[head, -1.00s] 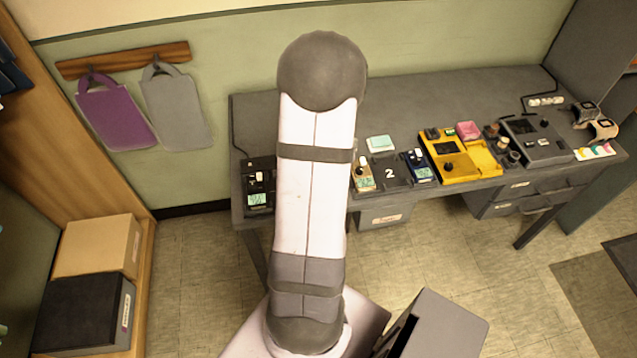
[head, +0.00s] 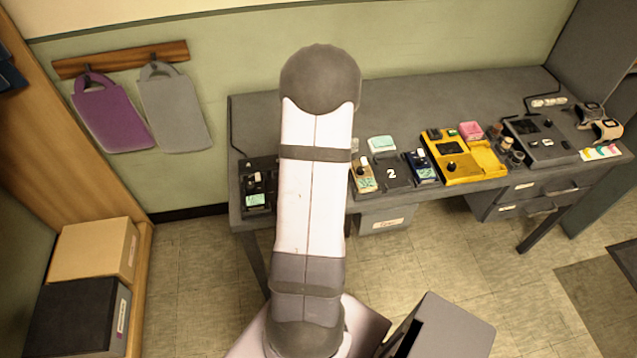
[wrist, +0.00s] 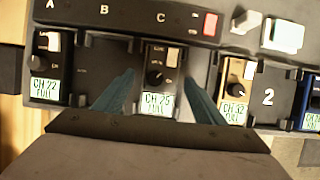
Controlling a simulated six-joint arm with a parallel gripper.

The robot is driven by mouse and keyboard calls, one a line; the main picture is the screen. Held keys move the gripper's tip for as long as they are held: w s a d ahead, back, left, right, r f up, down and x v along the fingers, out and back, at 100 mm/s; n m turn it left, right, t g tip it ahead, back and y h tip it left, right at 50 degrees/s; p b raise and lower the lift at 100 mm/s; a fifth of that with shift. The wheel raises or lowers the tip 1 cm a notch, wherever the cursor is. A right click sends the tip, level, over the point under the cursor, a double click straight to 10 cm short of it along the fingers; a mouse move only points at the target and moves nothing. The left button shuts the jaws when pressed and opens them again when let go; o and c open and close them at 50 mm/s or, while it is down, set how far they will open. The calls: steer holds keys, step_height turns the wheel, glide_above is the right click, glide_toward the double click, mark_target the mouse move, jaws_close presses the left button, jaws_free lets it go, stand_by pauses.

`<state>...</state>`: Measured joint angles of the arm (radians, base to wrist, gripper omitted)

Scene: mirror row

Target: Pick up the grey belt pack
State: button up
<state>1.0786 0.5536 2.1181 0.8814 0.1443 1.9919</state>
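A dark grey belt pack (wrist: 159,82) with a knob and a lit "CH 25 FULL" screen stands in the charger (wrist: 125,24) below the letter C in the wrist view. My gripper (wrist: 159,76) is open, one teal finger on each side of this pack, with gaps between fingers and pack. In the head view my arm hides this pack and the gripper. A black pack reading "CH 22 FULL" (wrist: 46,70) sits under A and also shows in the head view (head: 257,193). The place under B looks empty.
A tan pack (wrist: 234,92) and a blue pack (wrist: 313,103) flank a plate marked 2 (wrist: 267,97), right of my fingers. A yellow case (head: 458,170) and a grey console (head: 541,140) stand farther right on the desk (head: 440,95).

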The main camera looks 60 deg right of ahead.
steer(key=c, duration=1.1)
steer(key=shift+c, duration=0.2)
steer(key=shift+r, duration=0.15)
step_height(320, 180, up, 10)
steer(key=p, duration=0.8)
steer(key=s+d, duration=0.2)
steer(key=d, duration=0.1)
steer(key=s+d+f, duration=0.1)
steer(key=s+d, duration=0.1)
steer(key=d, duration=0.1)
steer(key=s+d, duration=0.3)
steer(key=shift+d+f, duration=0.25)
steer(key=shift+d, duration=0.1)
steer(key=s+d+f, duration=0.1)
steer(key=s+d, duration=0.5)
steer(key=s, duration=0.2)
steer(key=shift+s, duration=0.3)
